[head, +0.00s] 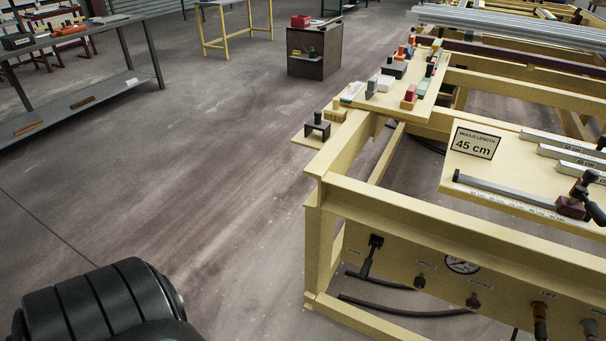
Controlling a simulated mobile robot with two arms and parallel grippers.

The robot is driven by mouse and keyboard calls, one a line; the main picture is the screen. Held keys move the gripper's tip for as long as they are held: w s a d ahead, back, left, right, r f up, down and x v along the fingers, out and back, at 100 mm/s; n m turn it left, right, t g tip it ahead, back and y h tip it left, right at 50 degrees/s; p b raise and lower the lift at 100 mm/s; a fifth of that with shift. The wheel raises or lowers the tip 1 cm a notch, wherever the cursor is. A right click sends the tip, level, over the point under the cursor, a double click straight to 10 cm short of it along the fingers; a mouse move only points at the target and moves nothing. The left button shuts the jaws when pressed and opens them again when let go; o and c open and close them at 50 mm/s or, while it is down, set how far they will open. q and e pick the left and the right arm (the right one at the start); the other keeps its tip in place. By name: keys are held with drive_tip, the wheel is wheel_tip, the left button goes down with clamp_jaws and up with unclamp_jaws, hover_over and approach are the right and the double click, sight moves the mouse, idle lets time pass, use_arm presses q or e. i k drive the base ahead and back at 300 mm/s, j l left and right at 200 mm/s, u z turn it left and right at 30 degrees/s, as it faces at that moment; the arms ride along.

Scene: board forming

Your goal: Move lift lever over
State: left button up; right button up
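The yellow machine's control panel (405,268) faces me at the lower right. A black lever (369,258) sits at the panel's left end. Neither of my grippers is in view. A black ribbed part at the lower left seems to be my own arm.
A round gauge (462,265) and small knobs are on the panel. A yellow frame rail (450,215) runs above it. A plate with a "45 cm" sign (474,143) lies on top. Dark hoses lie low beneath the panel. The floor (190,190) to the left is clear.

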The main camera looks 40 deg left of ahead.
sight(362, 275)
drive_tip(key=u, duration=0.8)
